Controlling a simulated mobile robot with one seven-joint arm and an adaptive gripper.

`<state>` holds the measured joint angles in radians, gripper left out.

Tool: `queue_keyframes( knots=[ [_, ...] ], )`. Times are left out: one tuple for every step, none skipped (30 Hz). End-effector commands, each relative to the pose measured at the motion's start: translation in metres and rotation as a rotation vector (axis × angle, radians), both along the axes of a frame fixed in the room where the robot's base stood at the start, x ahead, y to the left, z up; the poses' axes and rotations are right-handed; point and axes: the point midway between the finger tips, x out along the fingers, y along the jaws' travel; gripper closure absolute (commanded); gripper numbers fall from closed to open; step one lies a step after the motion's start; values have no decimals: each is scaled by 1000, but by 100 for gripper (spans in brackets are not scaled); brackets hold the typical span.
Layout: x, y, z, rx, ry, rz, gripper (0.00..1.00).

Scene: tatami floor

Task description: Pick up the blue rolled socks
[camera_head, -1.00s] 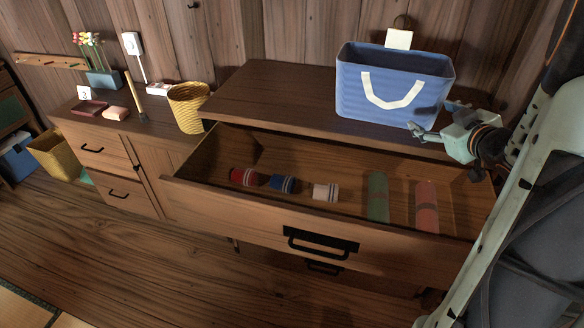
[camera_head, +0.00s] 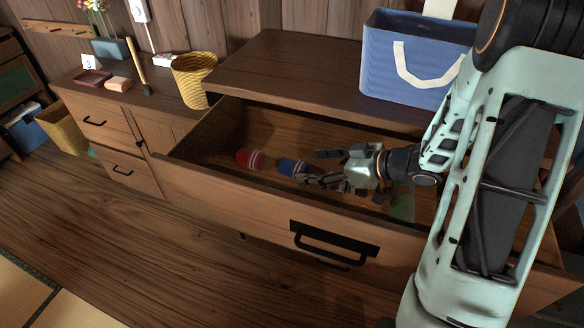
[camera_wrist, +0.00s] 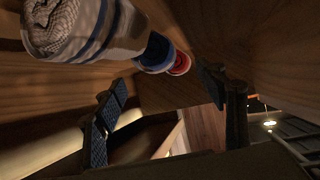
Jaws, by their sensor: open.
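The blue rolled socks (camera_head: 291,167) lie in the open drawer (camera_head: 262,196), just right of the red rolled socks (camera_head: 250,159). My gripper (camera_head: 318,168) is open and empty inside the drawer space, close to the right of the blue socks. In the wrist view the gripper's two fingers (camera_wrist: 158,110) stand wide apart. The blue socks (camera_wrist: 155,54) show there beyond the near white rolled socks (camera_wrist: 82,24), with the red socks (camera_wrist: 180,62) farthest. The gripper hides the white socks in the head view. I cannot tell whether a finger touches the blue socks.
A green roll (camera_head: 402,207) lies partly hidden behind my arm. The drawer's front wall and the dresser top (camera_head: 290,75) bound the space around the gripper. A blue bag (camera_head: 408,75) stands on the top, and a yellow basket (camera_head: 193,80) is left of it.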

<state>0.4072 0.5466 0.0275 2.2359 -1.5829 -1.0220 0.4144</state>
Motion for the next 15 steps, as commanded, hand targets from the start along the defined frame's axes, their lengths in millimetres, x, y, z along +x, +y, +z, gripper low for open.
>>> queue_keyframes(
  knots=[
    [4,7,-7,1,-1,4,35],
    [6,10,-9,0,-1,3,35],
    [8,13,-11,0,0,1,35],
    [10,14,-12,0,0,1,35],
    [11,16,-13,-1,0,0,35],
    [12,18,-13,0,-1,0,35],
    [12,19,-14,0,-1,0,35],
    [13,19,-14,0,-1,0,35],
    [14,21,-16,0,-1,0,35],
    [15,22,-18,0,-1,0,35],
    [16,24,-20,0,-1,0,35],
    [18,27,-23,0,-2,2,35],
    [20,29,-26,0,-2,2,35],
    [22,32,-30,0,-2,2,35],
    [25,36,-35,-1,-1,2,35]
  ],
)
